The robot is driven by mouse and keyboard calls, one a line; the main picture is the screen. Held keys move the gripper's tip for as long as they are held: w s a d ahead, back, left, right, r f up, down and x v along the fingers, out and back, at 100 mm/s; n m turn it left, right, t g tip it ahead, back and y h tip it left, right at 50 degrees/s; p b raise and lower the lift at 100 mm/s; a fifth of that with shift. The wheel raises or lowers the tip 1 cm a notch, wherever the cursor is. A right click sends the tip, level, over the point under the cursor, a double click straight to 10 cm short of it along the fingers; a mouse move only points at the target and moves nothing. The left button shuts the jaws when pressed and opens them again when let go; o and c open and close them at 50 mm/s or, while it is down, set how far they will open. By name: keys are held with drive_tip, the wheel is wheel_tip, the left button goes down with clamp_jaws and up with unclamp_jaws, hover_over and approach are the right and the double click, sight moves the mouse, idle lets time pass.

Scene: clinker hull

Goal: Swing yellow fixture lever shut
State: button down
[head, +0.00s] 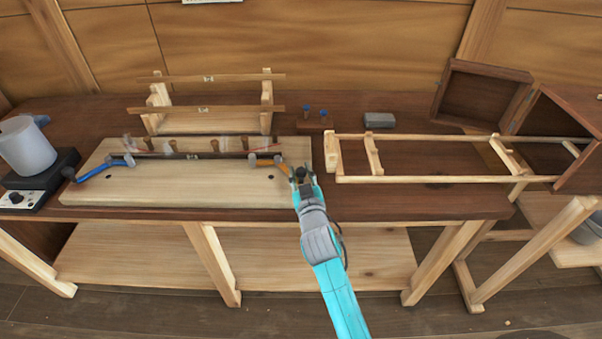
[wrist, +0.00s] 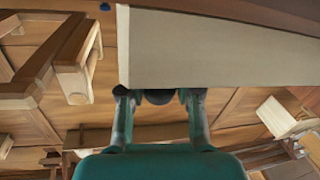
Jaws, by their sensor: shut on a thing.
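The yellow fixture lever (head: 284,168) is at the right end of the pale fixture board (head: 190,188) in the head view. It slants from a grey pivot down toward the board's right edge. My gripper (head: 302,174) is at its outer end. In the wrist view my gripper (wrist: 158,98) has a dark round knob (wrist: 158,97) between its fingertips, beside the board's pale edge (wrist: 220,75). The gripper is shut on this knob, the lever's end. The rest of the lever is hidden in the wrist view. A blue lever (head: 98,170) lies at the board's left end.
Several pegs and a thin dark strip (head: 205,155) line the board's back. A wooden rack (head: 265,105) stands behind it. A long wooden frame (head: 420,180) lies to the right, near an open dark box (head: 565,130). A grey pot (head: 27,148) stands at left.

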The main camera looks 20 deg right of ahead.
drive_tip(key=shift+s+a+h, duration=0.1)
drive_tip(key=shift+a+h, duration=0.2)
drive_tip(key=shift+s+a+m+g+h, duration=0.2)
drive_tip(key=shift+a+m+g+h, duration=0.1)
drive_tip(key=shift+a+m+h, duration=0.65)
drive_tip(key=shift+a+m+g+h, duration=0.4)
drive_tip(key=shift+a+m+h, duration=0.25)
drive_tip(key=shift+h, duration=0.45)
drive_tip(key=shift+a+m+g+h, duration=0.45)
drive_tip(key=shift+m+h, duration=0.25)
drive_tip(key=shift+h, duration=0.35)
drive_tip(key=a+m+g+h, duration=0.3)
drive_tip(key=h, duration=0.1)
drive_tip(key=shift+w, duration=0.25)
drive_tip(key=shift+w+a+m+g+h, duration=0.3)
drive_tip(key=shift+a+m+g+h, duration=0.35)
drive_tip(key=shift+m+g, duration=0.3)
drive_tip(key=shift+w+a+m+g+h, duration=0.25)
drive_tip(key=shift+a+m+g+h, duration=0.25)
drive_tip(key=shift+m+g+h, duration=0.45)
drive_tip(key=c, duration=0.8)
unclamp_jaws()
